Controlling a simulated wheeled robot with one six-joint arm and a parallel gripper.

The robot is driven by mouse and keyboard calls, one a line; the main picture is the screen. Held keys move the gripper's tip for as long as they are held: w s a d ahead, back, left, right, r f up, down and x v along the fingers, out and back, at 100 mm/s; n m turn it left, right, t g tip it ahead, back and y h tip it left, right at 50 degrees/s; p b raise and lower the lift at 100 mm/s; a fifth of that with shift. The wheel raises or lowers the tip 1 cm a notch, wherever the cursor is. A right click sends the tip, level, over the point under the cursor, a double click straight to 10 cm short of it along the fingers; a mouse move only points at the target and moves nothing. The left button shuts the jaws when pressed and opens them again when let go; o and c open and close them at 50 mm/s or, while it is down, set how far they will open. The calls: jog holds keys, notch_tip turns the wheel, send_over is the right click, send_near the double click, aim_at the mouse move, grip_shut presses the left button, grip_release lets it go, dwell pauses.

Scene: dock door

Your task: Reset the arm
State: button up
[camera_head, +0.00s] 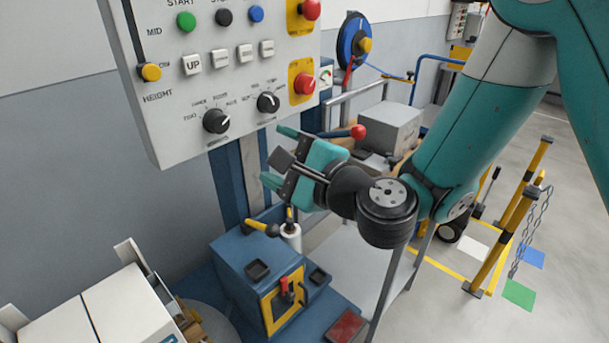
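My gripper (277,157) is at the middle of the head view, with teal fingers and a dark body. Its two fingertips stand apart, and I see nothing between them. It is just below and to the right of a light grey control panel (175,110). The panel carries coloured buttons, white keys, two black dials and a yellow-knobbed height slider (149,72). I cannot tell the exact depth gap between the fingers and the panel. My arm reaches in from the upper right and bends at a dark wrist joint.
Below my gripper stands a blue machine (232,253) with a yellow-framed red lever (285,287). A red ball-ended lever (358,132) is close behind the gripper. A white box (122,310) is at lower left. Yellow posts with a chain (528,232) stand at right on open floor.

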jog(key=shift+s+d, duration=0.25)
jog(key=shift+d, duration=0.05)
jog(key=s+r+n+g+y, duration=0.1)
jog(key=s+r+n+g, duration=0.2)
jog(key=s+n+g, duration=0.85)
jog(key=s+d+f+n+h, duration=0.1)
jog(key=s+d+n+h, duration=0.3)
jog(key=d, duration=0.3)
jog(key=s+d+f+n+g+h, duration=0.1)
jog(key=s+d+f+n+h, duration=0.1)
jog(key=s+d+n+h, duration=0.2)
jog(key=d+n+h, duration=0.1)
jog(key=d+n, duration=0.2)
jog(key=d, duration=0.1)
jog(key=shift+s+d, duration=0.15)
jog(key=shift+d, duration=0.1)
jog(key=shift+g, duration=0.25)
jog(key=shift+c, duration=0.5)
